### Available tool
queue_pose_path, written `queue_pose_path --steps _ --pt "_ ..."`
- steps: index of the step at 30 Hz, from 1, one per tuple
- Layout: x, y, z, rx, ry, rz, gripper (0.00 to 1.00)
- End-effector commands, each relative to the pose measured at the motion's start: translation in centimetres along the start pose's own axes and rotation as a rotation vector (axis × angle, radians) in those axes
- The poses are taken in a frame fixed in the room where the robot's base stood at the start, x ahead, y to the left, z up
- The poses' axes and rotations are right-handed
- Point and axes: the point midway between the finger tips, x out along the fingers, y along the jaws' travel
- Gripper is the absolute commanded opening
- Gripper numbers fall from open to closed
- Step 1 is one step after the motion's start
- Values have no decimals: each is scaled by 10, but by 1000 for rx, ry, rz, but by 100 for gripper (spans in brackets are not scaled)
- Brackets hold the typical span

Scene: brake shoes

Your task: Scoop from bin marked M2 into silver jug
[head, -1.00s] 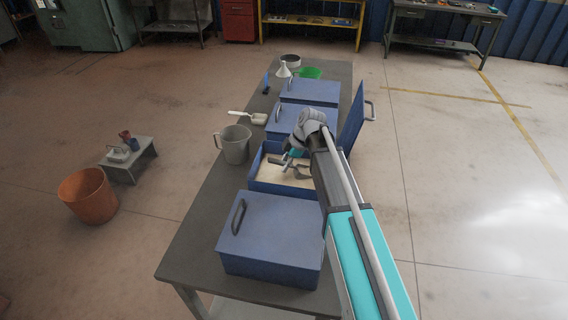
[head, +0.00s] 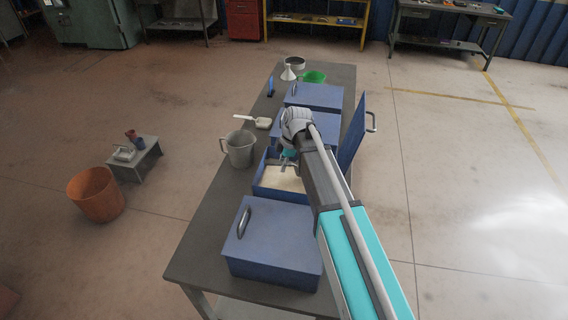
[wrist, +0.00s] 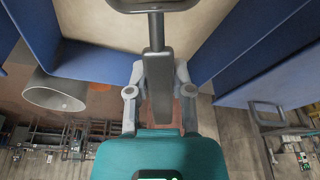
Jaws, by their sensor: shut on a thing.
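My gripper (head: 287,158) is over the open blue bin (head: 262,190), which holds pale powder (head: 284,179). In the wrist view my gripper (wrist: 159,92) is shut on the dark grey handle of a scoop (wrist: 157,75); a dark loop-shaped part shows at the top edge. Whether the scoop holds powder cannot be told. The silver-grey jug (head: 239,148) stands upright on the table left of the open bin, and its round mouth shows in the wrist view (wrist: 55,93). The open bin's lid (head: 352,135) stands raised on the right. No M2 mark is readable.
Closed blue bins stand nearer (head: 272,245) and farther (head: 314,96) along the narrow table (head: 200,240). A white scoop (head: 263,123), a funnel (head: 288,73) and a green container (head: 314,77) lie beyond the jug. An orange bucket (head: 97,195) stands on the floor.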

Motion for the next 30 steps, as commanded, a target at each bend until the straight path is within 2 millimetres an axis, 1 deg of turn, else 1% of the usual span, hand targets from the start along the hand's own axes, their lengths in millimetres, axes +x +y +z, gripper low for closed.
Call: queue_pose_path --steps 1,30 --pt "-4 0 -2 0 -8 0 0" --pt "-42 0 -26 0 -160 0 0"
